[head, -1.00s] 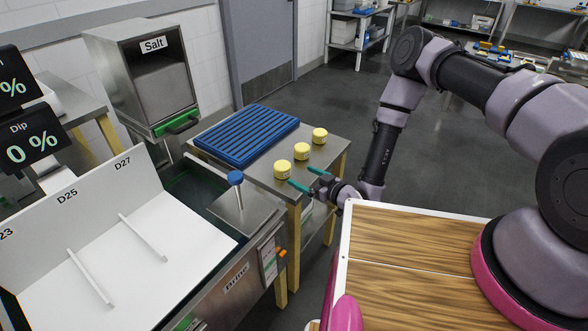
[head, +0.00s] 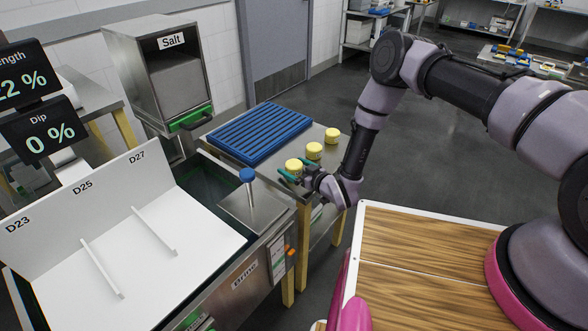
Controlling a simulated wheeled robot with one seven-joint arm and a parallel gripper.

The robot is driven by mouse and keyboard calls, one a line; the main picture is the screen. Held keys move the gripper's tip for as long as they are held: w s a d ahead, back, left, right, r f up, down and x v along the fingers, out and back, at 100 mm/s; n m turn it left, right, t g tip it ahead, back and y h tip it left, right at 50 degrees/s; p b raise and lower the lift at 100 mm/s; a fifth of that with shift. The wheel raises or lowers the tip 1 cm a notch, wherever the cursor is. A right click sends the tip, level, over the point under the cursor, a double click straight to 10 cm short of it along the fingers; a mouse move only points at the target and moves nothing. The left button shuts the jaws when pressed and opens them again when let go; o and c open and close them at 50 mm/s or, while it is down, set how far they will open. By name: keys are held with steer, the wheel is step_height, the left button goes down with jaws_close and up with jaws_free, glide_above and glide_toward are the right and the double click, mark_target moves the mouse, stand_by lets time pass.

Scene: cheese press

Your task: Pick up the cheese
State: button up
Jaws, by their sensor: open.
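Three small yellow cheeses stand in a row on a steel table with wooden legs. The nearest cheese (head: 294,167) is at the table's front, the middle cheese (head: 314,151) is behind it, and the far cheese (head: 332,135) is furthest back. My gripper (head: 291,178) is open. Its green fingers are at the front side of the nearest cheese, close to it. I cannot tell whether they touch it. The lower part of this cheese is partly hidden by the fingers.
A blue slatted rack (head: 258,133) lies on the same table (head: 295,192), left of the cheeses. The brine tank with a blue-knobbed lid (head: 254,208) is left of my gripper. A Salt cabinet (head: 165,75) stands behind. My wooden-topped base is at lower right.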

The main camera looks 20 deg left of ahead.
steer(key=c, duration=1.4)
